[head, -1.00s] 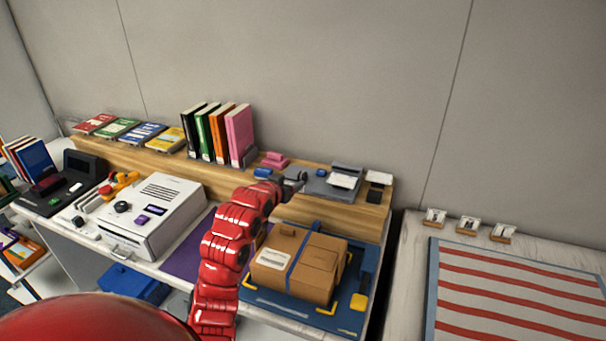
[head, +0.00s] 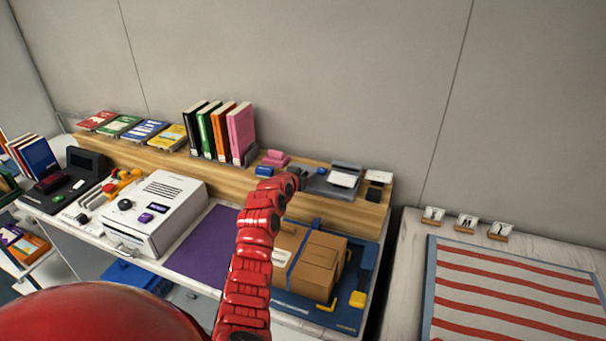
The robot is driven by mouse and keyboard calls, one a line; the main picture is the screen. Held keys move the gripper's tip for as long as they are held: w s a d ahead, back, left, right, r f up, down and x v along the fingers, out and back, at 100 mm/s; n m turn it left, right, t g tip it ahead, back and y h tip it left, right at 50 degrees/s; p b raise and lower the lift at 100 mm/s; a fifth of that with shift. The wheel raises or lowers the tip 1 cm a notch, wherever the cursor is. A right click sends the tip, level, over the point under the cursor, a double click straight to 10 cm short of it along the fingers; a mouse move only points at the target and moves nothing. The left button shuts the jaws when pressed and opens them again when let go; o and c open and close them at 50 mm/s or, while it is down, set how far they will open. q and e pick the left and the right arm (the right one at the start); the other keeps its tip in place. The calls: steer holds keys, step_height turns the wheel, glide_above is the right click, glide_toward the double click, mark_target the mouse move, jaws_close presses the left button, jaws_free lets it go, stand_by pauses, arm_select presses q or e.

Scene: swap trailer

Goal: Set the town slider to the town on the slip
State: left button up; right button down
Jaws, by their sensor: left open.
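My left arm rises from the bottom of the head view, and its dark left gripper (head: 304,173) is at the raised wooden shelf. The gripper is open, small in the picture and partly hidden by the red wrist. Just right of it on the shelf is a grey device (head: 317,186) with a white slip-like piece (head: 342,180) on top. I cannot read any writing on it. I cannot make out the town slider for certain, nor whether the gripper touches the device. My right gripper is not in view.
A brown parcel (head: 318,268) lies on a blue board behind my arm. A purple mat (head: 205,250) is bare. A white machine (head: 165,210) stands left of it. Upright books (head: 240,133), a pink stamp-like thing (head: 275,157) and a blue piece (head: 264,171) are on the shelf.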

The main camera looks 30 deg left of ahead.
arm_select(q)
jaws_close()
stand_by(0.3)
steer(key=shift+f, duration=0.1)
stand_by(1.1)
